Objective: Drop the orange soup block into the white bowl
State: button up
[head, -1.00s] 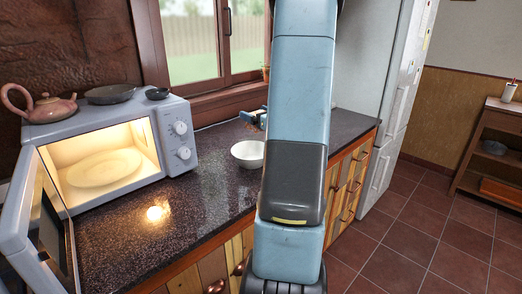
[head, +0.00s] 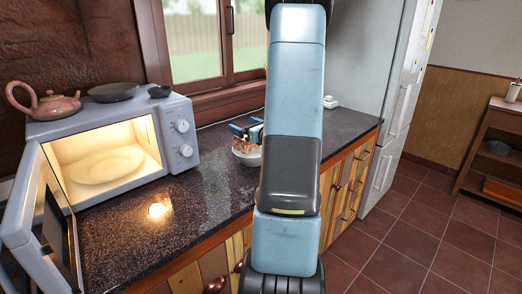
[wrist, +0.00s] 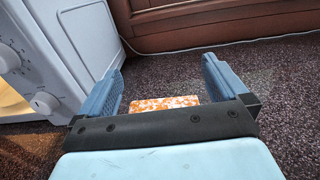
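The white bowl (head: 243,161) stands on the dark counter, partly hidden by my arm in the head view. My gripper (head: 247,131) is at the bowl, just above its opening. In the wrist view my gripper (wrist: 163,80) has its two blue fingers spread wide. The orange and white patterned soup block (wrist: 165,102) shows between them, low near the palm, with a gap on each side. Orange-red also shows at the bowl's opening in the head view. I cannot tell whether the block rests in the bowl; the bowl is not seen in the wrist view.
A lit microwave (head: 115,135) with its door open stands left of the bowl. A teapot (head: 45,106), a dark plate (head: 112,92) and a small dark bowl (head: 159,91) sit on top. The window wall is behind. The counter (head: 160,235) in front is clear.

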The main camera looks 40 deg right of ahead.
jog(key=s+d, duration=0.1)
jog(key=s+d+h, duration=0.1)
jog(key=d, duration=0.1)
jog(key=shift+d+m, duration=0.2)
jog(key=shift+m, duration=0.1)
jog(key=s+a, duration=0.1)
jog(key=s, duration=1.1)
jog(key=shift+a+y, duration=0.15)
jog(key=shift+y, duration=0.15)
jog(key=shift+a+f, duration=0.1)
jog(key=s+a+r+n+g+y, duration=0.1)
jog(key=a+r+n+g+y, duration=0.2)
jog(key=a+n, duration=0.5)
jog(key=a+r+n+g+y, duration=0.1)
jog(key=a+n+g+y, duration=0.25)
jog(key=a, duration=0.75)
jog(key=s+a+r+n+g+y, duration=0.1)
jog(key=a+r+n+g+y, duration=0.2)
jog(key=a+n+g, duration=0.5)
jog(key=s+a+r+n+t+h, duration=0.1)
jog(key=s+a+r+n+h, duration=0.2)
jog(key=s+n+h, duration=0.2)
jog(key=s+a+r+n+t+h, duration=0.1)
jog(key=s+a+r+n+h, duration=0.2)
jog(key=n, duration=0.8)
jog(key=s+h, duration=0.2)
jog(key=s, duration=0.2)
jog(key=shift+s+a, duration=0.2)
jog(key=shift+s, duration=0.15)
